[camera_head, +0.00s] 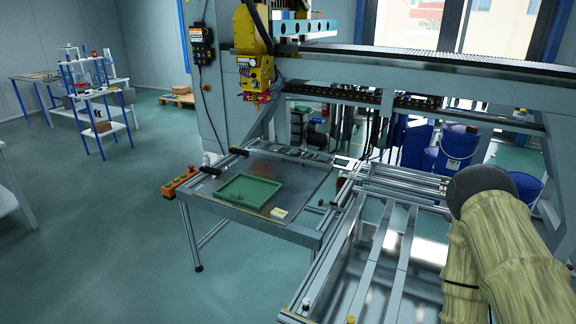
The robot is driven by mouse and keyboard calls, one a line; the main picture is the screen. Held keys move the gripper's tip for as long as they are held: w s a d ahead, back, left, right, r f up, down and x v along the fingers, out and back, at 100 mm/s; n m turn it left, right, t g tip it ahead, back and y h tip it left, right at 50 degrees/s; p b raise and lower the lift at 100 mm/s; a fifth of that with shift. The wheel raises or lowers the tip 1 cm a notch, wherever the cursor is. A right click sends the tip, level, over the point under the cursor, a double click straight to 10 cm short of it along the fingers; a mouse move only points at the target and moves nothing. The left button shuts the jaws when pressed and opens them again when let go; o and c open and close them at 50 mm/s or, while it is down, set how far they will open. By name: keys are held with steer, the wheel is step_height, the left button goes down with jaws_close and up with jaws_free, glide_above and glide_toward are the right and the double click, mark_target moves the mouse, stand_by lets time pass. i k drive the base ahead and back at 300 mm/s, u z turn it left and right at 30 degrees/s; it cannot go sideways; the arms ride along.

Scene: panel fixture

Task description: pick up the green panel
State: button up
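The green panel (247,190) is a flat, tray-like rectangle with a raised rim. It lies on the grey metal table (300,179) of the fixture, towards the table's front left. Nothing touches it from above. Part of my arm, in a pale patterned cover, shows at the right edge, apart from the panel. My gripper is not in view.
A yellow tool head (256,75) hangs from the gantry beam (400,68) behind the table. An orange control box (181,182) sits on the table's left edge. A metal frame with slats (372,262) stands at the right. The floor (95,235) at left is clear.

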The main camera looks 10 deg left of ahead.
mark_target(250, 191)
steer(key=u, duration=0.4)
steer(key=i, duration=0.4)
steer(key=u, duration=1.25)
steer(key=i, duration=1.55)
steer(key=z, duration=0.35)
